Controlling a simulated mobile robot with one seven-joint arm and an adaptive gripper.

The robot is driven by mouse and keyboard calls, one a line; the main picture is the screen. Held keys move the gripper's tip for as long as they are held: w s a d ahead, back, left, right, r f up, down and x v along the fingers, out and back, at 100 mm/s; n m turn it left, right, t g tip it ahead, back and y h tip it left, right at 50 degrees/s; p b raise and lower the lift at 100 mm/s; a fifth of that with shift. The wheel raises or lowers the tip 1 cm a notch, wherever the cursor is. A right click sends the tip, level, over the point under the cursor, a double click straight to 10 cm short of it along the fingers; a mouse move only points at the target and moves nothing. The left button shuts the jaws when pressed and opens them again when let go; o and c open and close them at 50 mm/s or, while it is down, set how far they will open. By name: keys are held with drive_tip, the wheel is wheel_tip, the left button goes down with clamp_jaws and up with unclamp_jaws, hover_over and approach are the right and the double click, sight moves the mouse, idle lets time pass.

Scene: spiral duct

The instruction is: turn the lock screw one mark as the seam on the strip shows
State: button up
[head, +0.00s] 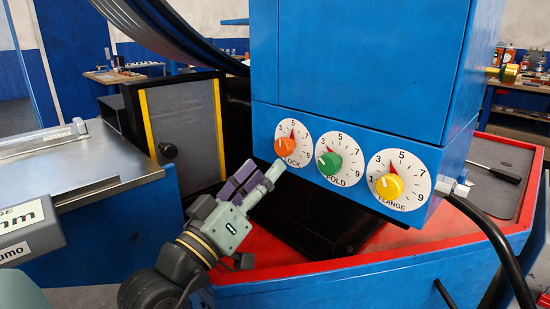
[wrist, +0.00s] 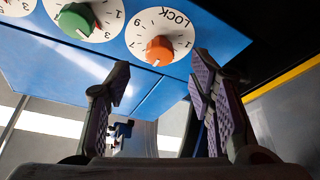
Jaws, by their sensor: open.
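The lock screw is an orange knob (head: 285,147) on a white numbered dial (head: 302,158) marked LOCK, at the left end of the blue panel. A red pointer at it points up, close to the 5. The orange knob also shows in the wrist view (wrist: 159,51), upside down, with a white line on it. My gripper (head: 260,174) is just below and left of the dial in the head view. In the wrist view its two fingers (wrist: 162,72) are apart, with the knob seen between and beyond them; nothing is held. I cannot make out a strip or its seam.
A green FOLD knob (head: 329,163) and a yellow FLANGE knob (head: 389,186) sit to the right on the same panel. The blue housing (head: 360,60) rises above. A red-edged machine bed (head: 400,245) lies below. A black cable (head: 495,240) hangs at the right.

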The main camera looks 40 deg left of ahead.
drive_tip(key=v, duration=0.5)
drive_tip(key=shift+s+f, duration=0.15)
drive_tip(key=shift+s, duration=0.2)
drive_tip(key=shift+d, duration=0.1)
